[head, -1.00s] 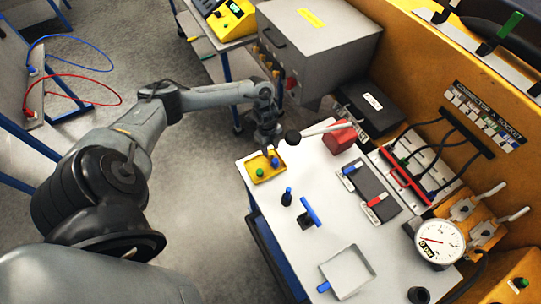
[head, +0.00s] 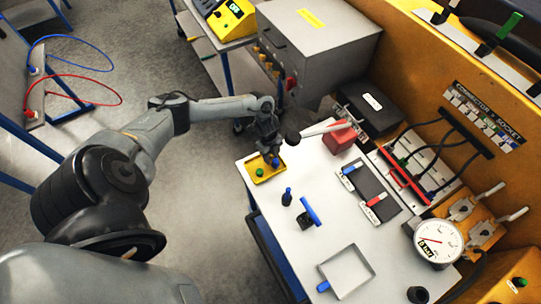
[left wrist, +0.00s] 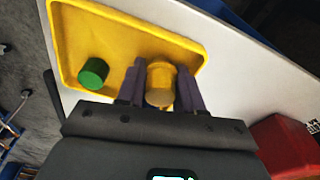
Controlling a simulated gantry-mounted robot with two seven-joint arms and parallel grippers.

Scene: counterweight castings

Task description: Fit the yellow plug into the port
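The yellow plug (left wrist: 161,84) stands between the two fingers of my left gripper (left wrist: 161,88) in the left wrist view, over the yellow tray (left wrist: 68,45). The fingers lie close along both sides of it; whether they press on it cannot be told. In the head view the left gripper (head: 273,157) is low over the same tray (head: 266,178), where the yellow plug cannot be made out. A green plug (left wrist: 93,73) is in the tray beside the gripper. Which opening is the port is unclear; a labelled connector panel (head: 485,117) is on the orange wall. My right gripper is out of view.
A red block (head: 340,138) stands right of the gripper. A blue T-handle (head: 311,212), a small blue-topped piece (head: 287,197), a dark plate with blue and red handles (head: 371,192), an open square tray (head: 347,272) and a white gauge (head: 438,242) occupy the bench.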

